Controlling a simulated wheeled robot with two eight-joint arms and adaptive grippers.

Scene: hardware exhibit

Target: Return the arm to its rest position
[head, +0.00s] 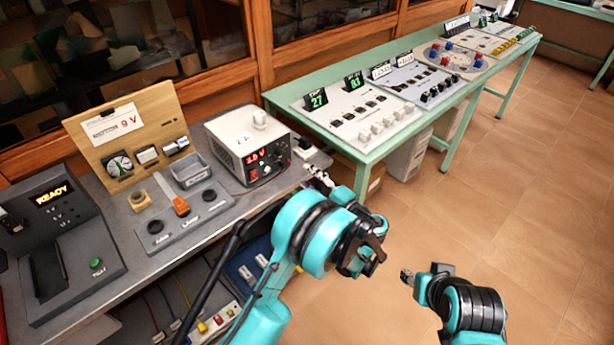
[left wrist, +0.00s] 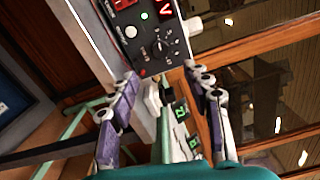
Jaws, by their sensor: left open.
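My left arm reaches over the front edge of the grey bench. Its gripper (head: 318,177) is just right of the white power supply (head: 237,137), partly hidden by my own wrist. In the left wrist view the two fingers (left wrist: 163,92) are spread apart with nothing held between them. The power supply's front panel (left wrist: 147,40), with its red display and dial, shows ahead of the fingers. My right arm is at the lower right over the floor. Only a small tip of its gripper (head: 407,277) shows, too little to tell its jaws.
A green table (head: 375,150) with several panels stands behind right. The tiled floor (head: 500,215) at right is clear.

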